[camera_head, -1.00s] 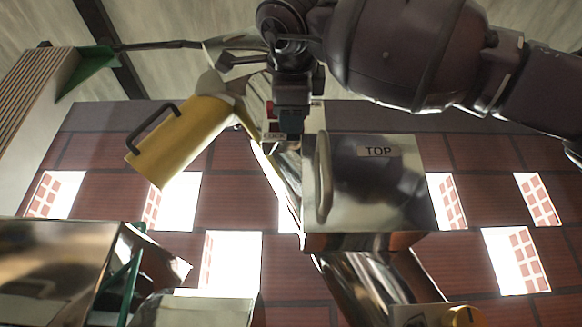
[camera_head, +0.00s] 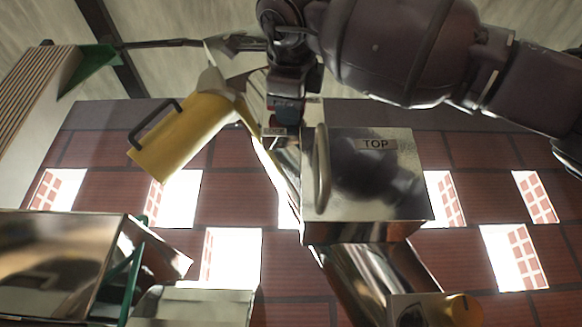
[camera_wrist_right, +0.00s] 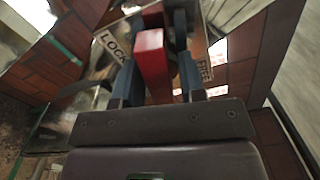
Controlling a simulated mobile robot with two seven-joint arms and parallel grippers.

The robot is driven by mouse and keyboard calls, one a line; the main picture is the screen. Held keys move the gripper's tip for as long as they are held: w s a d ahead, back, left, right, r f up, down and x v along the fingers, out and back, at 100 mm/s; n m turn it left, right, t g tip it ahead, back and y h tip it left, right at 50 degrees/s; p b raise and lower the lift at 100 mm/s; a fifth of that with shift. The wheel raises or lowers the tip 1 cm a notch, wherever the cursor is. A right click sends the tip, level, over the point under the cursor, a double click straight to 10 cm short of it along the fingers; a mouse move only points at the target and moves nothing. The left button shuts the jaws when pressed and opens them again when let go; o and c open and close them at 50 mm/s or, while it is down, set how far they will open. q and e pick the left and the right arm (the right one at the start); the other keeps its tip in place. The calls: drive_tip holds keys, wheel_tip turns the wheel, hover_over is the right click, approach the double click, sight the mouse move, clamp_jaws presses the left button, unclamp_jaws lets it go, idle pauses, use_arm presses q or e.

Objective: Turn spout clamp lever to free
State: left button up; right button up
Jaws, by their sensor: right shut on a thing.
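The red spout clamp lever (camera_wrist_right: 152,66) shows in the right wrist view between the two blue-grey fingers of my right gripper (camera_wrist_right: 153,85). The gripper is shut on it. A LOCK label (camera_wrist_right: 112,47) is to the left of the lever and a FREE label (camera_wrist_right: 204,67) is to its right. In the head view my right gripper (camera_head: 286,122) points down beside the yellow spout (camera_head: 187,138) and above the metal box. It hides most of the lever and clamp there. My left gripper is not in view.
A metal box marked TOP (camera_head: 395,190), with an upright handle (camera_head: 322,170), is just right of and below my right gripper. A dark handle (camera_head: 153,122) stands out from the yellow spout. A large metal housing (camera_head: 55,260) is at the lower left.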

drive_tip(key=m+b, duration=0.1)
drive_tip(key=m, duration=0.2)
drive_tip(key=shift+m, duration=0.3)
drive_tip(key=m+b, duration=0.1)
drive_tip(key=m, duration=0.3)
drive_tip(key=shift+d+r+m+b, duration=0.1)
drive_tip(key=shift+m+b, duration=0.2)
drive_tip(key=shift+b, duration=0.05)
drive_tip(key=m+b, duration=0.1)
drive_tip(key=m, duration=0.2)
drive_tip(key=shift+m, duration=0.3)
drive_tip(key=shift+d+r+m+b, duration=0.15)
drive_tip(key=shift+m+b, duration=0.15)
drive_tip(key=shift+m, duration=1.5)
drive_tip(key=o, duration=0.6)
